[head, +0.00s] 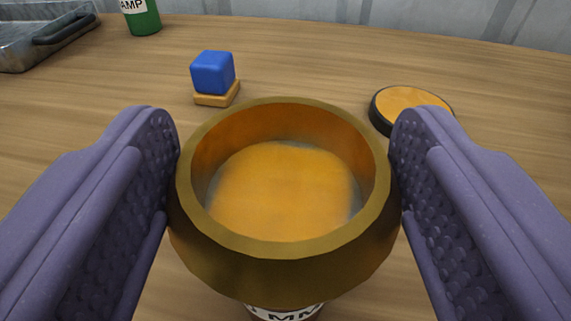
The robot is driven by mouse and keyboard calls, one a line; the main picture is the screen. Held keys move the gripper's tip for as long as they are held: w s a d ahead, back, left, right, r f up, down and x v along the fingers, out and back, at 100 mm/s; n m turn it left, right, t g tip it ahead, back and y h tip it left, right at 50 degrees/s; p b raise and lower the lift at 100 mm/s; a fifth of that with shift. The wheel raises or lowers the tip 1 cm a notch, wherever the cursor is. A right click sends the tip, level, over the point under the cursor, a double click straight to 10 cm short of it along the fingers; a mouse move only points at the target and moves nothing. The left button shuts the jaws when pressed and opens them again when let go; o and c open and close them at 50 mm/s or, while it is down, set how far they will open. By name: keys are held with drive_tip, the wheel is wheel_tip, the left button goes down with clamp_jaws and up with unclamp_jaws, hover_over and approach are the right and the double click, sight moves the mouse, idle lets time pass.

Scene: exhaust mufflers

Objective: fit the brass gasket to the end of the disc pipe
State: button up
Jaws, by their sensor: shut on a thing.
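The brass gasket (285,262) is a thick, wide ring in the middle of the head view. My gripper (284,180) is shut on it, with one purple, dimpled finger against each side. Through the ring's opening I see an orange surface (284,190) with a greyish edge. Below the ring's front wall, part of a labelled body (285,311) shows, with a white band and dark letters. The ring hides most of this body, and I cannot tell whether the two touch. I cannot tell for certain which thing is the disc pipe.
A blue cube (213,72) sits on a small tan block (217,95) behind the ring. A round orange-topped disc with a black rim (410,103) lies behind the right finger. A green labelled container (142,20) and a grey tray (45,40) stand at the back left.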

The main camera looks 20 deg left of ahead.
idle(0.4)
drive_tip(key=o, duration=1.1)
drive_tip(key=shift+s, duration=0.1)
